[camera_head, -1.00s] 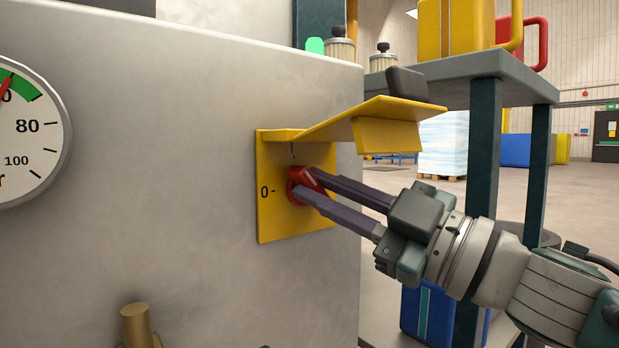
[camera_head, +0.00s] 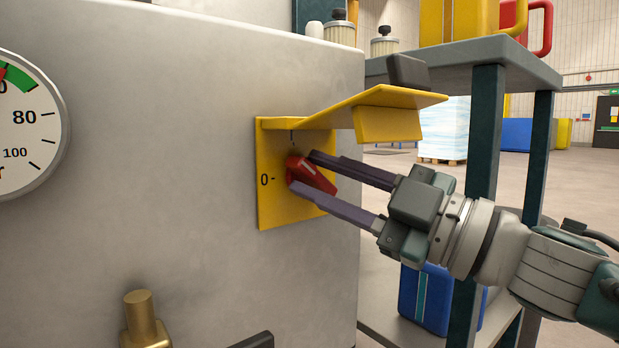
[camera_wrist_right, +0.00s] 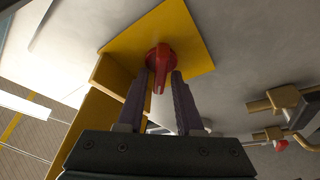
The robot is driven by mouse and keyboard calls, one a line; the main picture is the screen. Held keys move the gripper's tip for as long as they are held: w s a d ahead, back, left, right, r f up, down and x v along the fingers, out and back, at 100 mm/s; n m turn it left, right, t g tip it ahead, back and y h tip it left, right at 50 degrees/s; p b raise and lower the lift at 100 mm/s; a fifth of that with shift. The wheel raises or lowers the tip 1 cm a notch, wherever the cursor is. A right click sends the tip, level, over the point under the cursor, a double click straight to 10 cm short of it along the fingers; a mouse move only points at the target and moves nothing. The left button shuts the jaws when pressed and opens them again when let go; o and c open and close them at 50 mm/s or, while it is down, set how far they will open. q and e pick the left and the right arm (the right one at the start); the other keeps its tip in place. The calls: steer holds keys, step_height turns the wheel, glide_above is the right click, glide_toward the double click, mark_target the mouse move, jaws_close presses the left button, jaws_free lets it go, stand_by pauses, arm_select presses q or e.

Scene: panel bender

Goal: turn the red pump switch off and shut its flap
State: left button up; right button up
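The red pump switch (camera_head: 312,176) is a knob on a yellow plate (camera_head: 275,208) on the grey machine side. The plate has a "0" at the left and a mark at the top. The knob's white line slants toward the upper left; I cannot tell exactly which mark it meets. The yellow flap (camera_head: 378,106) stands open above, sticking out over my right gripper. My right gripper (camera_head: 303,172) is open, its fingers on either side of the knob. The right wrist view shows the knob (camera_wrist_right: 159,62) between the fingertips (camera_wrist_right: 159,78). My left gripper is out of view.
A gauge (camera_head: 25,125) is at the left and a brass fitting (camera_head: 142,318) below. A white lamp-like cap (camera_head: 314,30) sits on top behind. A shelf (camera_head: 455,65) with cans stands right of the machine. A dark piece (camera_head: 255,341) shows at the bottom edge.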

steer(key=shift+o, duration=0.7)
steer(key=shift+s+d, duration=0.15)
steer(key=shift+d, duration=0.1)
steer(key=p+v, duration=0.2)
steer(key=v, duration=0.7)
steer(key=shift+s+p, duration=0.2)
steer(key=shift+p, duration=0.15)
steer(key=shift+d+f, duration=0.1)
